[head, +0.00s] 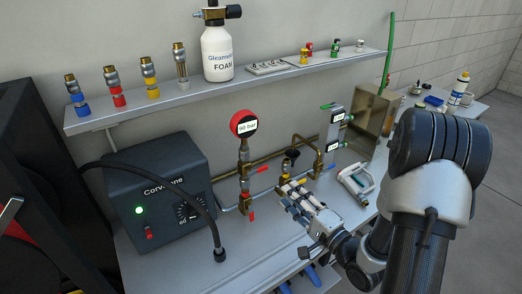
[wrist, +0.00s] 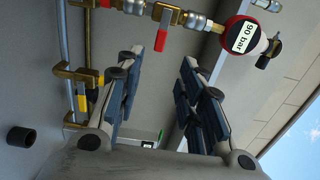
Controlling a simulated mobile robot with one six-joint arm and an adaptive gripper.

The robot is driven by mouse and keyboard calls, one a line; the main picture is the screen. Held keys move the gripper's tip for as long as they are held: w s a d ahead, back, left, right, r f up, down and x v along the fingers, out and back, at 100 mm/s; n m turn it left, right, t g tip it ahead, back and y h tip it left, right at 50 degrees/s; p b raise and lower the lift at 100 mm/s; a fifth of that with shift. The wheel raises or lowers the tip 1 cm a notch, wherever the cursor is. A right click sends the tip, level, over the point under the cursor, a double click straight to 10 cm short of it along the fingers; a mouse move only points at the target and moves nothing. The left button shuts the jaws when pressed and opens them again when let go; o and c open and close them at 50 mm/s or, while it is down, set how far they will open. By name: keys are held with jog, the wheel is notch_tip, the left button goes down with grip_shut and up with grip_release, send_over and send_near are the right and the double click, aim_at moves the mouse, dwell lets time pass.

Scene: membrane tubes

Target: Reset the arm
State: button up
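My arm comes in from the right in the head view. My gripper (head: 292,196) is above the workbench, in front of the brass pipework. In the wrist view my gripper (wrist: 160,70) has its two padded fingers apart, with a clear gap and nothing between them. From the head view I cannot tell whether its fingertips touch the pipework. A red-rimmed gauge (head: 244,123) reads 90 bar and stands on a vertical pipe left of my gripper. It also shows at the top right of the wrist view (wrist: 244,37).
A dark Corvane box (head: 160,190) with a lit green lamp stands left, with a black hose (head: 205,205). A shelf (head: 200,93) above holds several coloured couplings and a foam bottle (head: 217,55). Open floor (head: 500,190) is right.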

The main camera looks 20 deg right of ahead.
jog(key=s+d+r+n+g+h, duration=0.1)
jog(key=s+r+n+g+h, duration=0.3)
jog(key=r+n+g+h, duration=0.4)
jog(key=s+a+n+g+y, duration=0.1)
jog(key=s+a, duration=0.4)
jog(key=s, duration=0.5)
jog(key=s+a+n+g+y+b, duration=0.1)
jog(key=s+a+n+g, duration=0.2)
jog(key=s, duration=0.8)
jog(key=shift+a+r+n+g, duration=0.3)
jog(key=shift+a+r+n, duration=0.1)
jog(key=shift+a+n, duration=0.75)
jog(key=shift+w+d, duration=0.1)
jog(key=shift+c, duration=0.2)
